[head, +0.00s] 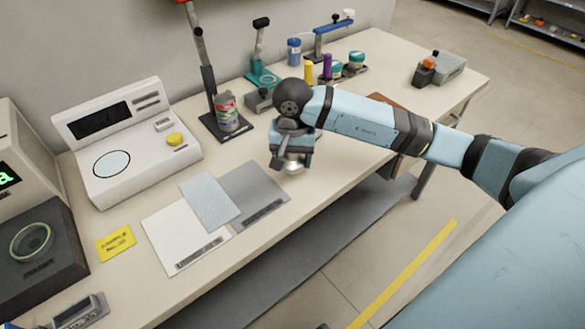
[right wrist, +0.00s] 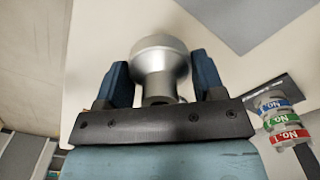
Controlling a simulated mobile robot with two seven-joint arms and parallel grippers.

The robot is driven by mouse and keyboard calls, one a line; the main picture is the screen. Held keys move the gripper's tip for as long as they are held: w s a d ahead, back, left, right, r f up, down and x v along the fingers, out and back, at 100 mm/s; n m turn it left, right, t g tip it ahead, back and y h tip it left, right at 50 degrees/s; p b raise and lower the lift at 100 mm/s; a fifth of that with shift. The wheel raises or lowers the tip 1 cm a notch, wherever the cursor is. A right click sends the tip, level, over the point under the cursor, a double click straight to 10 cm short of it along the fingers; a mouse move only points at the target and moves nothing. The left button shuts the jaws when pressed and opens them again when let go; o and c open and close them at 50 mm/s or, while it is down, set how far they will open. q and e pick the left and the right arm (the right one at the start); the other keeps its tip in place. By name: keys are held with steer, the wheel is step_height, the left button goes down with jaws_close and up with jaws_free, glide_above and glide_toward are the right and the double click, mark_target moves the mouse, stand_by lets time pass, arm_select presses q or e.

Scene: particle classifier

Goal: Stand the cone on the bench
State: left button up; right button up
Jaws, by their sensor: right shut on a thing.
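My right gripper (head: 290,160) is over the bench (head: 330,175), near its front edge and right of the grey mat. It is shut on a silver metal piece, which I take to be the cone (head: 292,169). In the right wrist view the cone (right wrist: 160,55) sits between the two blue fingers of the gripper (right wrist: 162,85), with a wide rounded end outward and a narrower neck toward the palm. Whether it touches the bench cannot be told. My left gripper is not in view.
A white mat (head: 170,235), a grey mat (head: 262,190) and a light blue sheet (head: 208,200) lie left of the gripper. A stack of labelled cans (head: 228,112) on a dark stand is behind. A white instrument (head: 125,140) stands at the left. Bench between mats and right end's front is mostly clear.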

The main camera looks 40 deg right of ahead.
mark_target(292, 167)
steer(key=shift+f, duration=1.95)
steer(key=shift+f+b, duration=0.1)
steer(key=shift+b, duration=0.2)
steer(key=o, duration=0.6)
steer(key=shift+f, duration=0.1)
steer(key=o, duration=0.4)
steer(key=shift+r, duration=0.2)
steer(key=shift+r, duration=0.3)
step_height(292, 167, up, 12)
steer(key=shift+f+p, duration=0.25)
steer(key=shift+p, duration=0.4)
